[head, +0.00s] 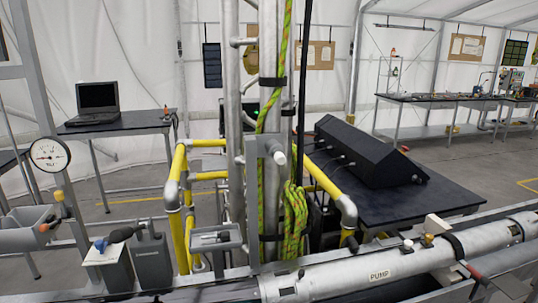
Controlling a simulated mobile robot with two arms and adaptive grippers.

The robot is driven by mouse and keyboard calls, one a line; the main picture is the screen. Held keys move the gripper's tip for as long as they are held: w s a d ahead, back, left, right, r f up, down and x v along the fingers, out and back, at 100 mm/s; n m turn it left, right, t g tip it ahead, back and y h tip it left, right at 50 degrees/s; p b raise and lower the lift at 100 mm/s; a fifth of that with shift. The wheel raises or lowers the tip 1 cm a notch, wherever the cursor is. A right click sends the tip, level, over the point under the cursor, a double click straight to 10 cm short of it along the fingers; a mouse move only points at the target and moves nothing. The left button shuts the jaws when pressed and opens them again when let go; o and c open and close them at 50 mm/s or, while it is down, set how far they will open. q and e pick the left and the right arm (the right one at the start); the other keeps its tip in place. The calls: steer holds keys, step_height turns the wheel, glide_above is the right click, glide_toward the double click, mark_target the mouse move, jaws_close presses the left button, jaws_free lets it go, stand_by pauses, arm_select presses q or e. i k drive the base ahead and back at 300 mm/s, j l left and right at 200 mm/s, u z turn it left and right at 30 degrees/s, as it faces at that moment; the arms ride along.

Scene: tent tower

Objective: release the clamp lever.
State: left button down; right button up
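A grey bracket (264,146) sits on the upright metal mast (268,190), with a short stub ending in a pale round knob (280,158). It looks like a clamp with a lever, but I cannot tell for sure, nor whether it is tight or loose. A green and yellow rope (294,222) runs down the mast and hangs in a coil just right of it. Neither of my grippers is in view, and nothing is touching the bracket.
A long grey cylinder marked PUMP (395,267) lies across the front right. Yellow railings (182,235) flank the mast. A gauge (49,154) and grey holders (152,260) stand at left. A dark table (440,200) carries a black console (365,153). A laptop (97,98) is behind.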

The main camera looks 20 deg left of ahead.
mark_target(43, 228)
steer(key=u, duration=0.45)
steer(key=l+u, duration=0.1)
steer(key=u, duration=0.75)
steer(key=l+u, duration=0.1)
steer(key=u, duration=0.75)
